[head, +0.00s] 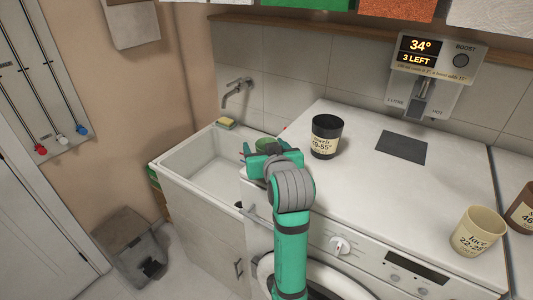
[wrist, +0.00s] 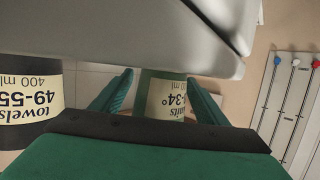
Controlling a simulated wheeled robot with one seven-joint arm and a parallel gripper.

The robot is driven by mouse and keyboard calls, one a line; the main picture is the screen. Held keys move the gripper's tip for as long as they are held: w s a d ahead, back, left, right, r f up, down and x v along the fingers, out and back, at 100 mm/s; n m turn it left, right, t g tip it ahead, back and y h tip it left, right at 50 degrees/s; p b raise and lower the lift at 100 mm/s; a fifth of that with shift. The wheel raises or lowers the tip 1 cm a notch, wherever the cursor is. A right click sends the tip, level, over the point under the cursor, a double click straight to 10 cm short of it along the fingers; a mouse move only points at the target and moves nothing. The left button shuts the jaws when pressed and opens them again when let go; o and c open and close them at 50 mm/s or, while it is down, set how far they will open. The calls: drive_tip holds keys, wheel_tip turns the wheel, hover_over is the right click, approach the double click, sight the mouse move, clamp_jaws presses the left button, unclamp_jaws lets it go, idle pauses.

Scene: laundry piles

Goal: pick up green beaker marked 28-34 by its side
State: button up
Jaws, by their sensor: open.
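The green beaker (head: 265,144) stands at the left front edge of the white machine top, mostly hidden behind my gripper in the head view. In the wrist view the green beaker (wrist: 150,88) appears upside down, with a cream label on which "34°" can be read; the rest of the number is cut off. My gripper (head: 264,151) reaches to it from the front. In the wrist view my gripper (wrist: 162,90) is open, with one green finger on each side of the beaker. A gap shows at the left finger; contact at the right finger is unclear.
A dark beaker marked 49-55 (head: 325,137) stands close to the right; it also shows in the wrist view (wrist: 30,105). A cream beaker (head: 479,231) and a brown one (head: 522,210) stand far right. The sink (head: 170,160) is left. A dispenser (head: 432,75) reads 34°.

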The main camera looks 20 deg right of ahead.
drive_tip(key=c, duration=1.1)
drive_tip(key=shift+r, duration=0.1)
drive_tip(key=shift+r, duration=0.45)
wheel_tip(320, 180, up, 3)
drive_tip(key=shift+f, duration=0.2)
drive_tip(key=s+r, duration=0.3)
drive_tip(key=s, duration=0.1)
drive_tip(key=s+r, duration=0.3)
drive_tip(key=s, duration=0.2)
drive_tip(key=s+r, duration=0.3)
drive_tip(key=s, duration=0.2)
drive_tip(key=shift+d+r, duration=0.15)
drive_tip(key=shift+d, duration=0.05)
